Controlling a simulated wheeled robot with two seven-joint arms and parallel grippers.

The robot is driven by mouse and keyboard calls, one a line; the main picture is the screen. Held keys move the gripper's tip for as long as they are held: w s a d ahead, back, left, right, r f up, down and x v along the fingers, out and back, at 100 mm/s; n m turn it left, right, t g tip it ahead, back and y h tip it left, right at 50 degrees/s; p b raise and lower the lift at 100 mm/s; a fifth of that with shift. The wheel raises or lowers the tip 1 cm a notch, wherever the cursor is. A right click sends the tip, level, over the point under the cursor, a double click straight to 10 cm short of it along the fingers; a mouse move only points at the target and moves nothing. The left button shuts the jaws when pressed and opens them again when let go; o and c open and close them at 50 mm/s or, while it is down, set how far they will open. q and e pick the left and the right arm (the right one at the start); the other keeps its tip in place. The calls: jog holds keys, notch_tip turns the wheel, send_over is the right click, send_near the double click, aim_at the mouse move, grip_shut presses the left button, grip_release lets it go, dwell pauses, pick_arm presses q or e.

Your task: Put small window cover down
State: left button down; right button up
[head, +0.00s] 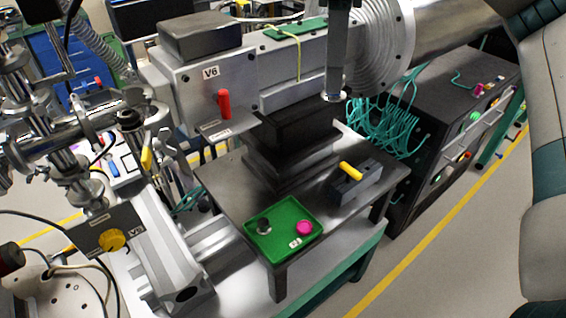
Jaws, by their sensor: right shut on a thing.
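A green tray (283,247) lies on the grey metal table at the lower middle. A round pink cap-like piece (305,228) sits in its right part and a dark round piece (263,226) in its left part. A small white label or piece (295,243) is near its front. I cannot tell whether any of these is the small window cover. My right arm shows along the right edge, but its fingers and anything between them lie out of the frame. My left gripper is not in the picture.
The grey table (222,187) has bare room left of the tray. A dark block with a yellow handle (351,171) stands behind the tray. A vertical metal tube (336,60) hangs above. A red handle (224,103) sticks out beside the V6 label. Teal cables (385,128) coil at right.

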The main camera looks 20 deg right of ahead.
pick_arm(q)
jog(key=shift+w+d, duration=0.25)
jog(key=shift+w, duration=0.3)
pick_arm(e)
notch_tip(320, 180, down, 32)
jog(key=s+d+m, duration=0.1)
jog(key=d+m, duration=0.1)
jog(key=m, duration=0.3)
jog(key=shift+s+d+m, duration=0.15)
jog(key=shift+s+m, duration=0.1)
jog(key=shift+m, duration=0.05)
jog(key=shift+f, duration=0.1)
